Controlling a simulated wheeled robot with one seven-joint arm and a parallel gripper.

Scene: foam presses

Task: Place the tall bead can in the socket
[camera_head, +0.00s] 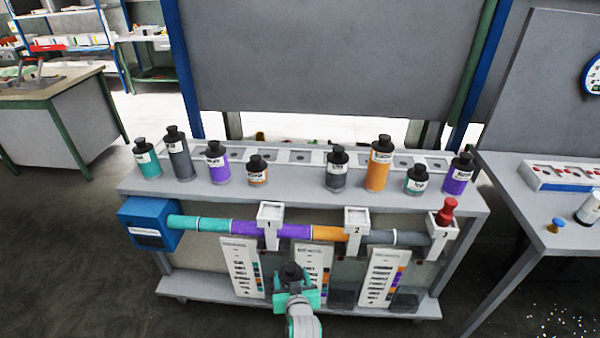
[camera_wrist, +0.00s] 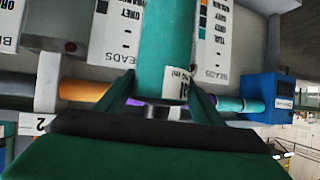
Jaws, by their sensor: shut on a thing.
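My gripper (camera_head: 292,297) is shut on a teal can with a black cap (camera_head: 290,272), in front of the bench. White sockets numbered 1 (camera_head: 270,213), 2 (camera_head: 356,216) and 3 (camera_head: 443,240) sit along the coloured pipe, above and beyond my gripper in the head view. Sockets 1 and 2 look empty. A red-topped object (camera_head: 448,210) stands in socket 3. The held can is apart from the sockets in the head view.
Several cans stand on the bench top, including a tall grey can (camera_head: 179,155) and a tall orange can (camera_head: 378,165). A blue box (camera_head: 150,225) ends the pipe at left. White charts (camera_head: 312,272) hang below. A side table (camera_head: 520,200) stands right.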

